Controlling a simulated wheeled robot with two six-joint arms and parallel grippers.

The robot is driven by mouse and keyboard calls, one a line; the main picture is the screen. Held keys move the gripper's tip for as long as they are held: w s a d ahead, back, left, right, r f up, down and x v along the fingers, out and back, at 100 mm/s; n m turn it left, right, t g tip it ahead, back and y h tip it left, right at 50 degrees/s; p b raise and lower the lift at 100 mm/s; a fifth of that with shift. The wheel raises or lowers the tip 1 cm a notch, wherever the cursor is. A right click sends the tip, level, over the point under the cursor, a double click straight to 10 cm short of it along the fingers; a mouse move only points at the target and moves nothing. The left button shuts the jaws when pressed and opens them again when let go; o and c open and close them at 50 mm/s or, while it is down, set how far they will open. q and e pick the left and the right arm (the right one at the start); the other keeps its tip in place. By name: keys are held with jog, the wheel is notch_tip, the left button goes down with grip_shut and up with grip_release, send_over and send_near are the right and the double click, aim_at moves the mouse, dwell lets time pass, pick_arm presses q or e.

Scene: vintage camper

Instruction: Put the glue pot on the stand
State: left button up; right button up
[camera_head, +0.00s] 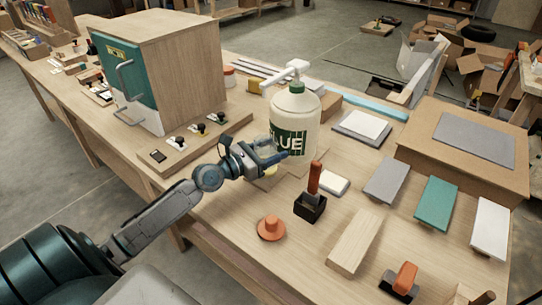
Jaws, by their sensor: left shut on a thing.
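The glue pot (292,112) is a large cream bottle with a green collar, a white pump top and a green GLUE label. It is upright at the middle of the workbench. My left gripper (268,157) is shut on it low on its left side, and a finger covers part of the label. I cannot tell whether its base touches the bench. A raised wooden platform with a grey pad (474,139) at the right may be the stand; its pad is bare. My right gripper is not in view.
A wooden cabinet with a teal door (127,78) stands at the left, behind a strip with small knobs (180,144). An orange knob (270,227), a black holder with an orange handle (311,205), a wood block (355,241) and coloured slabs (436,203) lie in front and right.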

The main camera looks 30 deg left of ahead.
pick_arm(q)
jog(key=shift+f, duration=0.35)
jog(key=o, duration=1)
jog(key=shift+c, duration=0.2)
jog(key=shift+o, duration=0.7)
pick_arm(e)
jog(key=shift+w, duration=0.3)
pick_arm(q)
jog(key=shift+r, duration=0.15)
